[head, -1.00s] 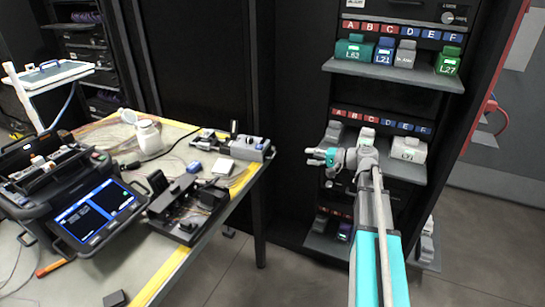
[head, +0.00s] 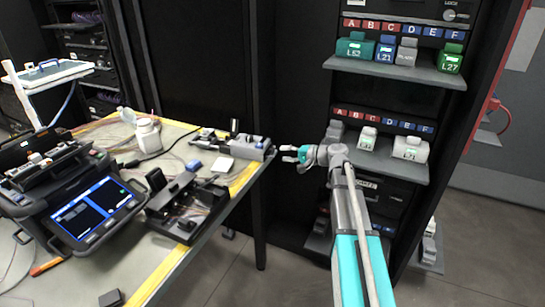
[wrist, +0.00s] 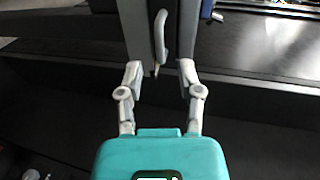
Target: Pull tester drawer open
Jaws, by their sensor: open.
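The tester, a grey box-like device (head: 250,147), sits at the right end of the workbench in the head view. In the wrist view, a grey block with a curved light handle (wrist: 161,36) shows at top centre; it appears to be the tester's drawer front. My gripper (head: 287,153) is just right of the device and points left at it. In the wrist view my gripper (wrist: 160,74) is open and empty, its two fingers apart on either side of the handle's line. The handle lies between or just beyond the fingertips; contact is not visible.
The workbench (head: 165,268) holds a splicer with a lit screen (head: 88,210), a dark fixture (head: 185,208) and a white bottle (head: 148,135). A rack shelf (head: 400,72) with coloured labelled blocks stands right.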

